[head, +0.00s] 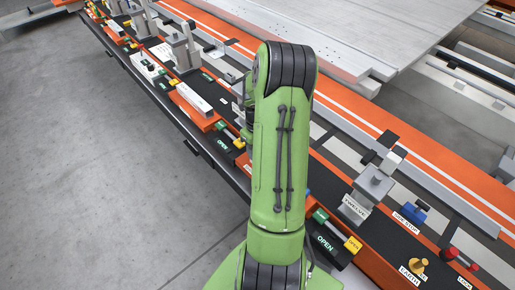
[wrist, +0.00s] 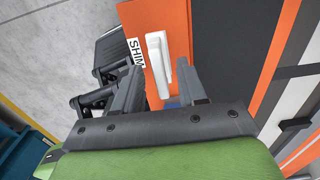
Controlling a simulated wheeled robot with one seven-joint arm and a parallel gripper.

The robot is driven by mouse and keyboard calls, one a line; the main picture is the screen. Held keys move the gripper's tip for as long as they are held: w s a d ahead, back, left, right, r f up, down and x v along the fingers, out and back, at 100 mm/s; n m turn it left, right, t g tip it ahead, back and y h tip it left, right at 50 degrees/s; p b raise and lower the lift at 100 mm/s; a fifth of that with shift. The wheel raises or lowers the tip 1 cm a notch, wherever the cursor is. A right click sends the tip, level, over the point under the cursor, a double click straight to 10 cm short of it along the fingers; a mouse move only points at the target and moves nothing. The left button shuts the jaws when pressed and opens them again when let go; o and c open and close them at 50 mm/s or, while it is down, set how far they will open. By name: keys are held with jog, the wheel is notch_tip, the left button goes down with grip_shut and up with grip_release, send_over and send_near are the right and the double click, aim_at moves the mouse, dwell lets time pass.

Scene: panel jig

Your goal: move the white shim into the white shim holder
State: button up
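A white block that looks like the white shim (wrist: 157,58) stands on an orange surface in the wrist view, beside a label whose visible letters read "SHIM". My gripper (wrist: 160,72) is open, with one finger on each side of the block. The fingers look apart from it, but the right one is close to its right side, and I cannot tell the height between them. In the head view my green arm hides the gripper and the block. I cannot make out for sure which thing is the white shim holder.
An orange and black jig rail (head: 400,240) runs diagonally across the head view. It carries a white lettered block (head: 195,99), a grey block labelled "TWELVE" (head: 372,188), a blue part (head: 413,212) and green-yellow latches. A large metal panel (head: 340,35) lies beyond. The grey floor (head: 90,190) at left is clear.

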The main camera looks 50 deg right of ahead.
jog(key=shift+r, duration=0.1)
notch_tip(320, 180, up, 16)
jog(key=p, duration=0.3)
jog(key=shift+f, duration=0.25)
dwell(0.6)
jog(key=w+a+r+n+t+h, duration=0.1)
jog(key=a+r+n, duration=0.3)
jog(key=a+n, duration=0.4)
jog(key=w+a+r+n+t+h, duration=0.1)
jog(key=a+r+n, duration=0.4)
jog(key=a+n, duration=0.3)
jog(key=s+a+n+t+y, duration=0.1)
jog(key=s+a+n, duration=0.4)
jog(key=n, duration=0.6)
jog(key=s+a+r+n+t+y, duration=0.1)
jog(key=s+a+n+t, duration=0.1)
jog(key=s+a+n, duration=0.4)
jog(key=a+n, duration=0.3)
jog(key=n, duration=0.2)
jog(key=shift+a+r+n+t, duration=0.15)
jog(key=shift+a+n+t, duration=0.15)
